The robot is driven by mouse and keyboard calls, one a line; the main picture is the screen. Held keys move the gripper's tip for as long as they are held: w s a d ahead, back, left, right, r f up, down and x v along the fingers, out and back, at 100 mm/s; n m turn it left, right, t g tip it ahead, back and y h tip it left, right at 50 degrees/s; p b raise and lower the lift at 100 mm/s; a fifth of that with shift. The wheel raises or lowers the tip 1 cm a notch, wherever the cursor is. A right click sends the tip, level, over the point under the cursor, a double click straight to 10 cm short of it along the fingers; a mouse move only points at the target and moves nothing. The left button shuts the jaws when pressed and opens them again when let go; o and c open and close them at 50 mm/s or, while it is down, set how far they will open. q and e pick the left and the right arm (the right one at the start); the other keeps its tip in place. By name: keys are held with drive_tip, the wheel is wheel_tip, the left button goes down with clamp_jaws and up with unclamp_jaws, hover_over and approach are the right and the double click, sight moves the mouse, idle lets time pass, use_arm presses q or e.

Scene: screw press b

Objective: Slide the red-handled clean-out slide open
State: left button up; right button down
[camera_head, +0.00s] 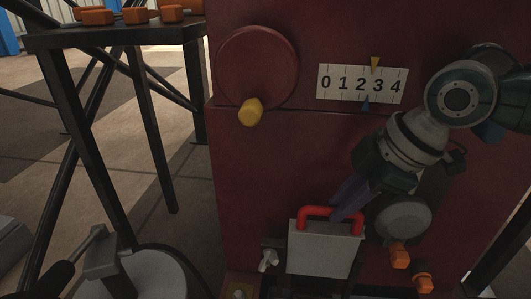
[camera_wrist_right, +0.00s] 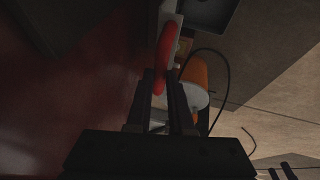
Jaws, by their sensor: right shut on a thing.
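The clean-out slide (camera_head: 322,252) is a pale grey plate low on the front of the dark red press, with a red handle (camera_head: 318,211) along its top. My right gripper (camera_head: 341,212) reaches down from the upper right and is shut on the right part of this handle. In the right wrist view, the red handle (camera_wrist_right: 166,48) runs between the two dark fingers (camera_wrist_right: 163,92). The fingers hide part of the handle.
The press front carries a red wheel (camera_head: 257,68) with a yellow knob (camera_head: 250,112), a number scale (camera_head: 361,84) and a grey round knob (camera_head: 404,219). Orange pieces (camera_head: 400,255) sit right of the slide. A black-framed table (camera_head: 110,37) stands at left, above open floor.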

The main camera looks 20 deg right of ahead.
drive_tip(key=shift+a+r, duration=0.1)
drive_tip(key=shift+r, duration=0.2)
drive_tip(key=c, duration=0.8)
unclamp_jaws()
drive_tip(key=shift+f, duration=0.1)
drive_tip(key=shift+s+r+p, duration=0.1)
drive_tip(key=shift+r+p, duration=0.25)
drive_tip(key=shift+s+d+r+p, duration=0.1)
drive_tip(key=shift+d+r+p, duration=0.1)
drive_tip(key=shift+r+p, duration=0.3)
drive_tip(key=s+d+p, duration=0.4)
drive_tip(key=s+d, duration=0.2)
drive_tip(key=s, duration=0.4)
drive_tip(key=shift+s+d+f+p, duration=0.15)
drive_tip(key=shift+f+p, duration=0.15)
